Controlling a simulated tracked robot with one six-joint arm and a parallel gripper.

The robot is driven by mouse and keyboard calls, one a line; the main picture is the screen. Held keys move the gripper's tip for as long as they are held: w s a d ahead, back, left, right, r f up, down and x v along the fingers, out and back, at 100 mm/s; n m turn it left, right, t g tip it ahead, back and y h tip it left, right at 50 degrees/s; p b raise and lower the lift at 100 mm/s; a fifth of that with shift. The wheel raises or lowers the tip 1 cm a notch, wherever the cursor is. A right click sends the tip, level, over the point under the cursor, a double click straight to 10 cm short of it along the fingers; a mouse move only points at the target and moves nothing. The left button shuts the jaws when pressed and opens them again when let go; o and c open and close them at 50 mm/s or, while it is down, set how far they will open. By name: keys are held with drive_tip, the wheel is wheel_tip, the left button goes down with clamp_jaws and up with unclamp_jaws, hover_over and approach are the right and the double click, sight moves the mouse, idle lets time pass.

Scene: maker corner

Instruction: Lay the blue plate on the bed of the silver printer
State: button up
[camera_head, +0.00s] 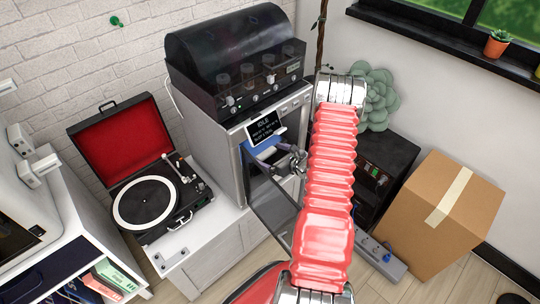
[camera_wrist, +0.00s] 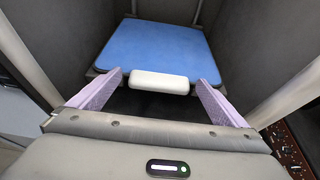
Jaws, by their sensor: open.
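The silver printer (camera_head: 219,146) stands left of my arm, its door open. The blue plate (camera_wrist: 155,48) lies flat inside the printer chamber in the wrist view, with its white tab (camera_wrist: 160,82) toward me. A dark bed edge shows just under the plate's front corners. A small blue strip of the plate (camera_head: 265,147) shows through the opening in the head view. My gripper (camera_wrist: 160,77) is open, its two pale purple fingers spread on either side of the white tab and apart from it. In the head view my gripper (camera_head: 286,158) is at the printer's opening.
Grey chamber walls (camera_wrist: 72,35) stand close on both sides of the plate. A dark-topped unit (camera_head: 235,55) sits on the printer. A record player (camera_head: 145,200) is to the left. A cardboard box (camera_head: 435,210) and a dark cabinet (camera_head: 385,165) are to the right.

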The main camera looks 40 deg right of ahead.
drive_tip(key=shift+s, duration=0.15)
drive_tip(key=v, duration=1.1)
drive_tip(key=shift+s+r, duration=0.25)
drive_tip(key=shift+s, duration=0.1)
idle(0.6)
